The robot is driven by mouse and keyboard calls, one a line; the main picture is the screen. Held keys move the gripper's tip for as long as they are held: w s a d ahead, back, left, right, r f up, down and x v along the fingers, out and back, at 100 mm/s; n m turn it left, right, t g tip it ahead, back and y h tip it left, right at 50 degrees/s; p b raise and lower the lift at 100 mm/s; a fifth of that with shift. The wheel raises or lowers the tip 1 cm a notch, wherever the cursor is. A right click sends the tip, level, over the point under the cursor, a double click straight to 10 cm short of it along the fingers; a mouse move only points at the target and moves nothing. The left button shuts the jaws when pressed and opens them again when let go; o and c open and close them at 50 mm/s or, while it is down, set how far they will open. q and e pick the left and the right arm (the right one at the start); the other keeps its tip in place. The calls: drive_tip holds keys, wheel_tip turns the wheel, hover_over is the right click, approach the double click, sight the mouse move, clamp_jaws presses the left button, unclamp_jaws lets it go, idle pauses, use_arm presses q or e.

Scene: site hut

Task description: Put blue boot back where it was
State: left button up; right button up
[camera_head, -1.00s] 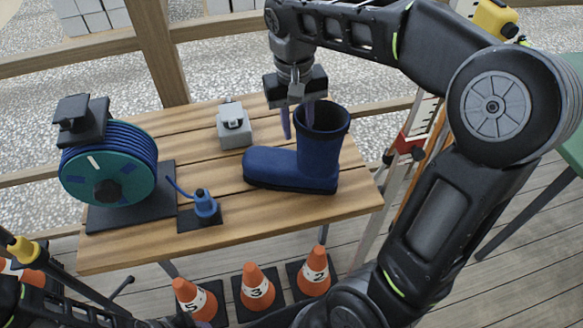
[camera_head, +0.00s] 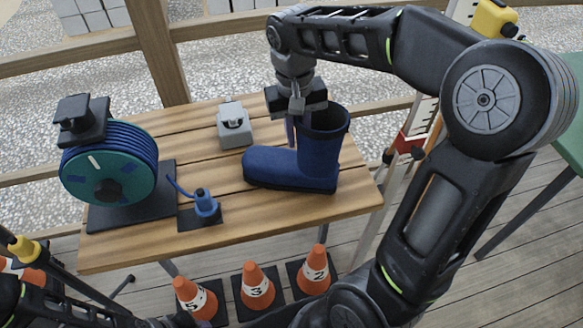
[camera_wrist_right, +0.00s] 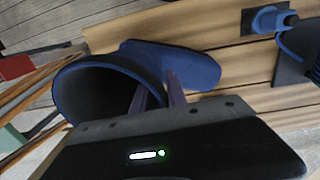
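The blue boot (camera_head: 318,165) stands upright on the wooden table, near its right end, with its toe pointing left. In the right wrist view the boot (camera_wrist_right: 195,66) shows its dark open top. My right gripper (camera_head: 296,125) is over the boot's rim, pointing down. In the right wrist view its two fingers (camera_wrist_right: 157,92) are apart, one at the boot's opening and one outside, with the shaft wall between them. A grip on the wall does not show. My left arm shows at the bottom left, but its gripper is not in view.
On the table (camera_head: 250,215) are a blue cable reel (camera_head: 110,175) at left, a grey padlock-like block (camera_head: 234,125) behind the boot's toe, and a small blue plug-like item (camera_head: 205,204) in front. Numbered orange cones (camera_head: 257,287) stand below the front edge. A ladder-like frame (camera_head: 395,185) rises right.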

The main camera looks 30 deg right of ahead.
clamp_jaws()
idle(1.1)
